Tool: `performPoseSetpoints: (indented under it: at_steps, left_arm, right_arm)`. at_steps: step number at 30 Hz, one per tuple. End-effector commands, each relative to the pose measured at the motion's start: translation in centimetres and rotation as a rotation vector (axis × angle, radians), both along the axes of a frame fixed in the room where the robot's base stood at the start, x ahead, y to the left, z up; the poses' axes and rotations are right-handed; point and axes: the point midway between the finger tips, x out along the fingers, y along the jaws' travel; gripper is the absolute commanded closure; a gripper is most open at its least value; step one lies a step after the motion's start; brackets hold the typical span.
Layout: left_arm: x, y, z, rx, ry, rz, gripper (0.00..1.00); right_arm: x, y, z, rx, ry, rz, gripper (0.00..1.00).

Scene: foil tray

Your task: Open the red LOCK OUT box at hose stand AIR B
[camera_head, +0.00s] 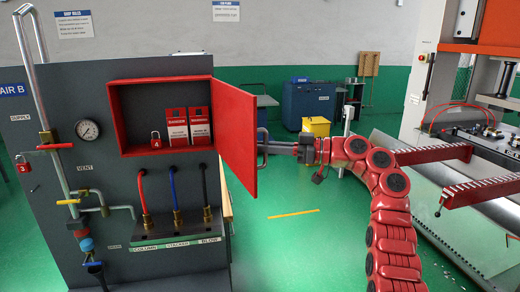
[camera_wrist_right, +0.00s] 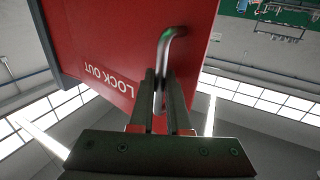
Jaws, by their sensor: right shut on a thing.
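The red LOCK OUT box (camera_head: 127,149) is mounted on the grey hose stand (camera_head: 100,240) marked AIR B (camera_head: 12,90). Its door (camera_head: 237,130) stands swung open to the right. Inside are a red padlock (camera_head: 156,140) and two red-and-white tags (camera_head: 187,127). My right gripper (camera_head: 290,149) is at the outer side of the door, shut on its metal handle (camera_head: 262,148). In the right wrist view the handle (camera_wrist_right: 172,45) rises from between the two fingers (camera_wrist_right: 161,98), and the door (camera_wrist_right: 105,40) shows upside-down LOCK OUT lettering. My left gripper is not in view.
A gauge (camera_head: 87,129), a bent pipe (camera_head: 38,90) and another red padlock (camera_head: 23,164) are on the stand's left. Three hoses (camera_head: 174,190) hang below the box. A yellow bin (camera_head: 316,126) stands behind. Green floor right of the stand is clear.

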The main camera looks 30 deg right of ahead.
Motion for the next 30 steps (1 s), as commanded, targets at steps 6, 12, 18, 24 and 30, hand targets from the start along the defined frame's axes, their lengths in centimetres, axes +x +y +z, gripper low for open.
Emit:
performPoseSetpoints:
  at_steps: [6, 12, 18, 24, 30]
  left_arm:
    - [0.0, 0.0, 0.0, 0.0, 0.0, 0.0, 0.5]
    - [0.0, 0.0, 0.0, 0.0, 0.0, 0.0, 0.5]
    - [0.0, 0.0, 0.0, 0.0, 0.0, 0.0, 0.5]
    - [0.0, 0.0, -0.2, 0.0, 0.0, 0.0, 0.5]
    - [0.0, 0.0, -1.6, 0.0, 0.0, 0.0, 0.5]
  right_arm:
    - [0.0, -0.1, 0.1, 0.002, -0.001, -0.001, 1.0]
    - [0.1, -0.1, 0.1, 0.002, -0.001, -0.002, 0.78]
    - [0.1, -0.1, 0.1, 0.002, -0.001, -0.001, 0.73]
    - [-0.2, -0.4, -0.1, 0.001, -0.001, -0.002, 0.73]
    - [-2.2, -3.1, -0.4, 0.003, 0.0, -0.007, 0.73]
